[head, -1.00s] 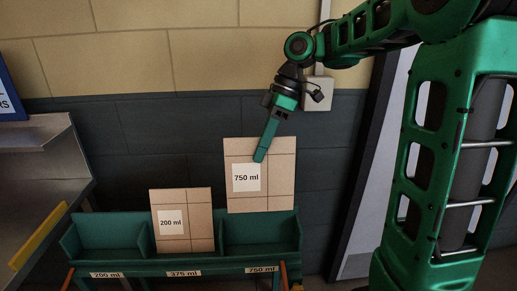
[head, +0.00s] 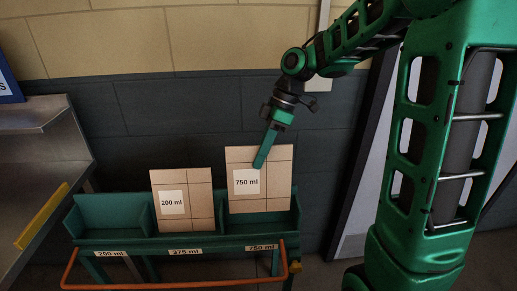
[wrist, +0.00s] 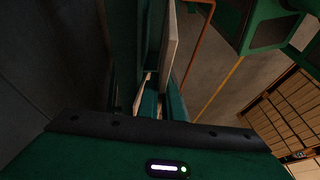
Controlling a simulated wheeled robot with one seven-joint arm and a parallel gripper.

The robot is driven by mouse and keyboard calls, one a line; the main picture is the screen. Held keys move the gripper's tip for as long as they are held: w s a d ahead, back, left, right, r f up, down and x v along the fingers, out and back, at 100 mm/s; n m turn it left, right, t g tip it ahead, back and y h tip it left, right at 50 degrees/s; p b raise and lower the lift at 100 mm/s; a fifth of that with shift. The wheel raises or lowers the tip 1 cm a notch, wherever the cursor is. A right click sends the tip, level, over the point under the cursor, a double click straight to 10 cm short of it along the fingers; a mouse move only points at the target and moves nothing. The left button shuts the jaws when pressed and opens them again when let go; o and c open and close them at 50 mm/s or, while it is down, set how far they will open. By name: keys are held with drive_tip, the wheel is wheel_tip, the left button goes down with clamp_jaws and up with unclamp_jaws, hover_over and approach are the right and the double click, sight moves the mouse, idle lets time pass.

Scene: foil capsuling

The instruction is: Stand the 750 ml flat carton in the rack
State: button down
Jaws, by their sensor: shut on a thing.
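The 750 ml flat carton (head: 275,185) is a tan upright panel with a white label. My gripper (head: 262,158) is shut on its upper part from above. Its lower edge is within the right compartment of the green rack (head: 100,243), above the 750 ml label. Some of the compartment's inside shows below that edge, so the carton seems to be off the floor. In the wrist view the carton (wrist: 170,50) shows edge-on beyond my gripper (wrist: 163,105); the fingers are partly hidden.
A 200 ml carton (head: 198,192) stands in the middle compartment, above the 375 ml label. The left compartment, above the 200 ml label, is empty. An orange bar (head: 170,286) runs along the rack's front. A metal counter (head: 35,120) is at left; a dark wall stands behind.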

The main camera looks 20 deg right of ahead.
sight(260, 178)
drive_tip(key=shift+f, duration=3.9)
drive_tip(key=c, duration=1.9)
unclamp_jaws()
drive_tip(key=shift+o, duration=0.2)
drive_tip(key=v, duration=1)
drive_tip(key=shift+d+r, duration=0.2)
drive_tip(key=shift+r, duration=0.2)
